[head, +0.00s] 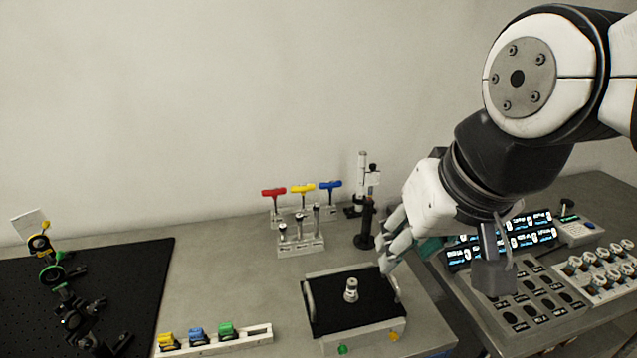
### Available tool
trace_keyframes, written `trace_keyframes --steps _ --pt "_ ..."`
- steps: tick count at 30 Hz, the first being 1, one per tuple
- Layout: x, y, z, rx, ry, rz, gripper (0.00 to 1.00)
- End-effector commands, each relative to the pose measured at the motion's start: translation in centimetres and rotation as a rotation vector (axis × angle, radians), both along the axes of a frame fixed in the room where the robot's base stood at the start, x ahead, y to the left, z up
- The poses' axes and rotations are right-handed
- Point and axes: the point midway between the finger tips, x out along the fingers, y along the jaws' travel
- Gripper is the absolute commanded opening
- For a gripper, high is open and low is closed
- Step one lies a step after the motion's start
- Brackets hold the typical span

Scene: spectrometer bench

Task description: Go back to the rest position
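My gripper (392,250) hangs at the end of my arm, which comes in from the upper right. It is over the right rear side of a black-topped tray (330,317) with raised side handles. Its fingers show side-on and partly overlap, so I cannot tell whether they are open or shut. I see no object between them. A small metal cylindrical part (351,290) stands upright on the tray, apart from the fingers.
A rack of red, yellow and blue T-handled tools (302,189) stands behind the tray. A post stand (364,225) is close left of my gripper. A control panel (540,305) lies to the right.

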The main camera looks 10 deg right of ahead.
Motion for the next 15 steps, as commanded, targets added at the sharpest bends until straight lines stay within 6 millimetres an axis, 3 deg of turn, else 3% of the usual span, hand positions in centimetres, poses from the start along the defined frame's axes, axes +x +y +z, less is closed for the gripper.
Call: trace_keyframes --steps 5,15 --pt "-1.45 -0.04 0.22 -0.066 -0.041 0.110 0.37" --pt "-1.54 -0.03 0.22 -0.072 -0.043 0.122 0.37"
